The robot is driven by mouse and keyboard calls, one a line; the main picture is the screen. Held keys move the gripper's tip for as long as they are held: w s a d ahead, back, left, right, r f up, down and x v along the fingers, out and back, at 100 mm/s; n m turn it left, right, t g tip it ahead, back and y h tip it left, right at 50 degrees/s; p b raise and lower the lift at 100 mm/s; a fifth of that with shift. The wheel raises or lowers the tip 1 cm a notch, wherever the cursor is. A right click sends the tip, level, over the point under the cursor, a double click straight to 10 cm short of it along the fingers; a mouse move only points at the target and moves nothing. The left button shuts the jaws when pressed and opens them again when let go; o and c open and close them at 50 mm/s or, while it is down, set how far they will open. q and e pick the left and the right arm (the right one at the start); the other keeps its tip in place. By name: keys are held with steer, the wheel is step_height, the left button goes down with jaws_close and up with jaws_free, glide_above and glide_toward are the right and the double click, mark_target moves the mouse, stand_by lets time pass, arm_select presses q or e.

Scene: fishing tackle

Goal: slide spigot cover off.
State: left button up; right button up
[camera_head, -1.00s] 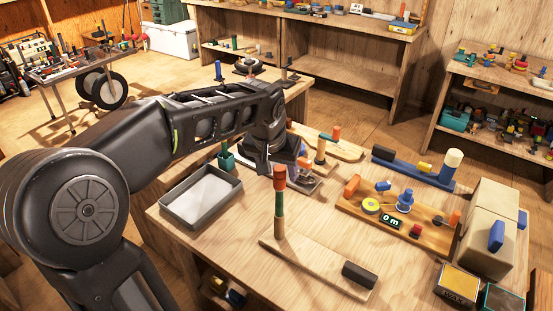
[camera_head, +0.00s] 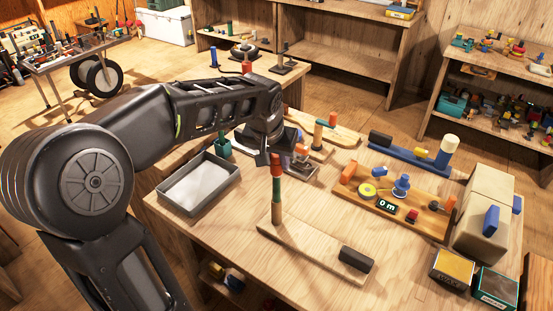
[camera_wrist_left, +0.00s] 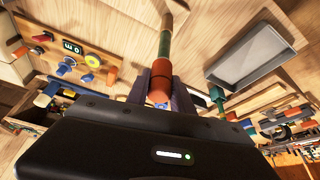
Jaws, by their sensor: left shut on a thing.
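A slim upright post (camera_head: 277,191) with a green section stands on a pale wooden board with a black grip (camera_head: 356,259). An orange-red cover (camera_head: 276,170) sits at its top end. My left gripper (camera_head: 270,158) is at the top of the post, shut on this cover. In the left wrist view, the orange-red cover (camera_wrist_left: 162,70) lies between the two dark fingers (camera_wrist_left: 160,96), with the green section (camera_wrist_left: 165,44) beyond it. The fingers hide part of the cover. My right gripper is not in view.
A grey tray (camera_head: 226,190) lies left of the post. To the right are a wooden board with a yellow reel and a "0 m" display (camera_head: 387,205), a blue rod rest (camera_head: 407,155) and a beige box (camera_head: 481,235). The front of the table is fairly clear.

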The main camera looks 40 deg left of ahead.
arm_select(q)
jaws_close()
steer(key=shift+r, duration=0.1)
steer(key=shift+r+p, duration=1.95)
steer(key=shift+r, duration=1)
